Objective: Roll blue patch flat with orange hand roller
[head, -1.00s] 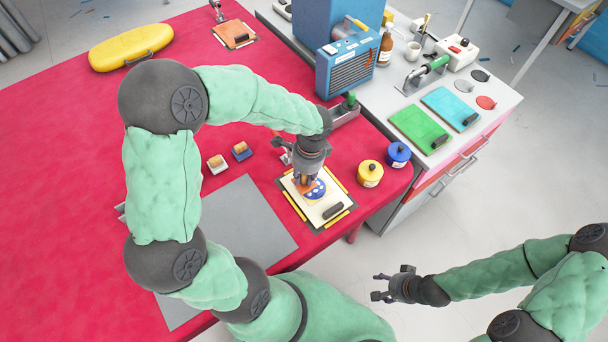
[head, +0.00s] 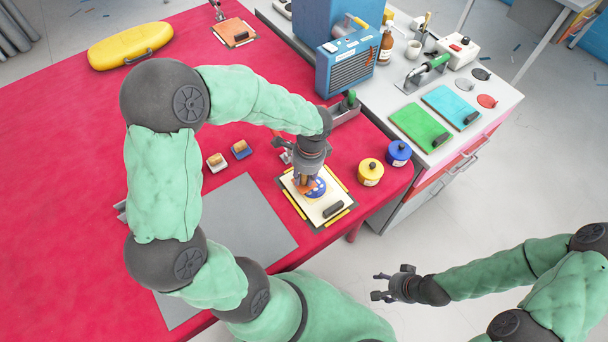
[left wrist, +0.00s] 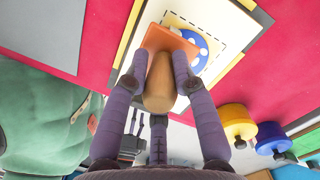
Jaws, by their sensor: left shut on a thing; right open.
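The blue patch (head: 317,188) with white dots lies on a cream sheet (head: 327,209) on a board with yellow edge strips. It also shows in the left wrist view (left wrist: 196,50), partly hidden by the roller. My left gripper (head: 306,178) is shut on the wooden handle of the orange hand roller (left wrist: 170,40). The roller's orange head is over the left part of the patch; I cannot tell whether it presses on it. A dark block (head: 333,210) lies on the sheet's near end. My right gripper (head: 387,287) is open and empty, off the table's right side above the floor.
Yellow (head: 370,172) and blue (head: 398,154) tins stand right of the board.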

